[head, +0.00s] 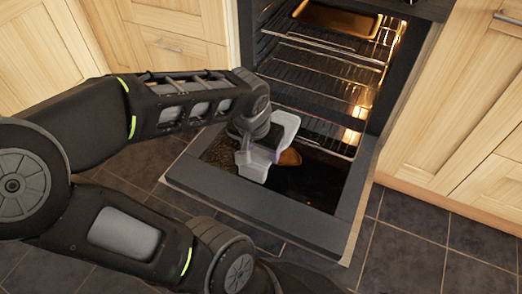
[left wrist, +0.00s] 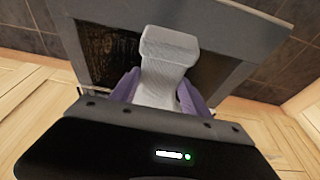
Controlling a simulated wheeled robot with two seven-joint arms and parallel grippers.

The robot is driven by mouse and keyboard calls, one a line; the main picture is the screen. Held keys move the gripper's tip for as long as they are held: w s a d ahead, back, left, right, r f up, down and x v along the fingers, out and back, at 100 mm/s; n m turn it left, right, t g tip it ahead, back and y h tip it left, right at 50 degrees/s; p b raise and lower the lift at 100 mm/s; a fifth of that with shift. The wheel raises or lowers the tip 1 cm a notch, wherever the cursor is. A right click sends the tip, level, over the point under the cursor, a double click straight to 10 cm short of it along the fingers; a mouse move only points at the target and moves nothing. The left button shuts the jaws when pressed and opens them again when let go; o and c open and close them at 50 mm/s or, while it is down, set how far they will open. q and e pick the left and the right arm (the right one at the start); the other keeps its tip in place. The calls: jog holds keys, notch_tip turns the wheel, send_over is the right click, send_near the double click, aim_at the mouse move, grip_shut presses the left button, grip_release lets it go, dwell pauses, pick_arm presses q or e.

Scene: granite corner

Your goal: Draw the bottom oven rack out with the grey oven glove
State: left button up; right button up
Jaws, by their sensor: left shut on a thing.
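The grey oven glove (head: 284,128) is pale and bulky and hangs over the open oven door. My left gripper (head: 250,150) is shut on it. In the left wrist view the glove (left wrist: 169,55) stands up between the purple fingers of my left gripper (left wrist: 160,88). The bottom oven rack (head: 322,133) is a wire rack low in the oven, just behind the glove. The glove and gripper hide part of its left front. I cannot tell whether the glove touches the rack. My right gripper is not in view.
The oven door (head: 250,203) is folded down flat in front. Higher up are another wire rack (head: 310,68) and a brown tray (head: 338,18). An orange patch, perhaps a reflection, shows beside the glove. Wooden cabinets (head: 455,100) flank the oven. Dark floor tiles (head: 405,250) are clear at right.

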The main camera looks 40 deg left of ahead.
aim_at(254, 164)
pick_arm(q)
jog(key=shift+w+r, duration=0.1)
jog(key=shift+r, duration=0.3)
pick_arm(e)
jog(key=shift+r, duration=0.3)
